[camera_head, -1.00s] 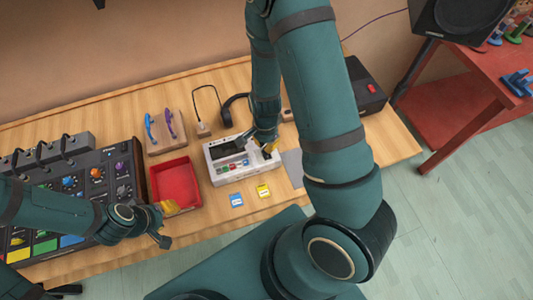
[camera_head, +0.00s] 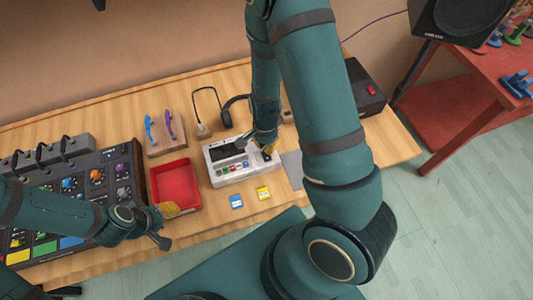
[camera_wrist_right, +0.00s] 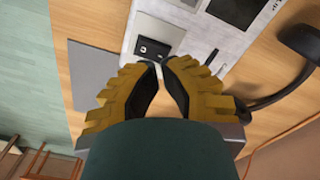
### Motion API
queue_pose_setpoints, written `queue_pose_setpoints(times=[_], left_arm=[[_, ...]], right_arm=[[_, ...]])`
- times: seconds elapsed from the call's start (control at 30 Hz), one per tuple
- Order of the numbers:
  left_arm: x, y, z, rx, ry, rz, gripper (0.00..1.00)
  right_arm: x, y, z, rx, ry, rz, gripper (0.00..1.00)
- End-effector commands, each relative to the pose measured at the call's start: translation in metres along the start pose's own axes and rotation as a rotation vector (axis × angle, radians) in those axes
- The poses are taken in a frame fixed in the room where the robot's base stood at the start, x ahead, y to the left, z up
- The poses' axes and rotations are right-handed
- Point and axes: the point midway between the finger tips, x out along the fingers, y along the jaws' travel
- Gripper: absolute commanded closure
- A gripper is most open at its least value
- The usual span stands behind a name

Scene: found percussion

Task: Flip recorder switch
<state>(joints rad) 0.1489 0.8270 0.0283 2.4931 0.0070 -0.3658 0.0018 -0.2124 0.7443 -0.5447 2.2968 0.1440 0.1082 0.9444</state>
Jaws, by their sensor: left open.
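The recorder (camera_head: 232,170) is a white box with a dark screen and small coloured buttons, lying on the wooden bench. In the right wrist view the recorder (camera_wrist_right: 200,32) fills the top, with a black switch plate (camera_wrist_right: 152,48) on its face. My right gripper (camera_head: 268,152) is over the recorder's right end. In the wrist view its yellow fingers (camera_wrist_right: 160,65) have their tips almost together, just beside the switch plate; nothing shows between them, and contact is unclear. My left gripper (camera_head: 168,224) is open and empty, near the red tray's front edge.
A red tray (camera_head: 175,186) and a pad mixer (camera_head: 100,165) lie left of the recorder. A blue card (camera_head: 236,202) and a yellow card (camera_head: 263,193) lie in front. Headphones (camera_head: 227,116) lie behind. A grey mat (camera_wrist_right: 92,78) is beside the recorder.

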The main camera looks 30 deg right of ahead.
Motion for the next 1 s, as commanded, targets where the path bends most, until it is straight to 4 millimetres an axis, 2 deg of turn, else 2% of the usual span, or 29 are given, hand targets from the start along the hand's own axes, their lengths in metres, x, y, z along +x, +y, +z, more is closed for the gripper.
queue_pose_setpoints(times=[1.0], left_arm=[[0.008,-0.003,0.001,0.0,0.0,0.0,0.53]], right_arm=[[0.011,0.0,0.0,-0.001,0.0,0.0,1.0]])
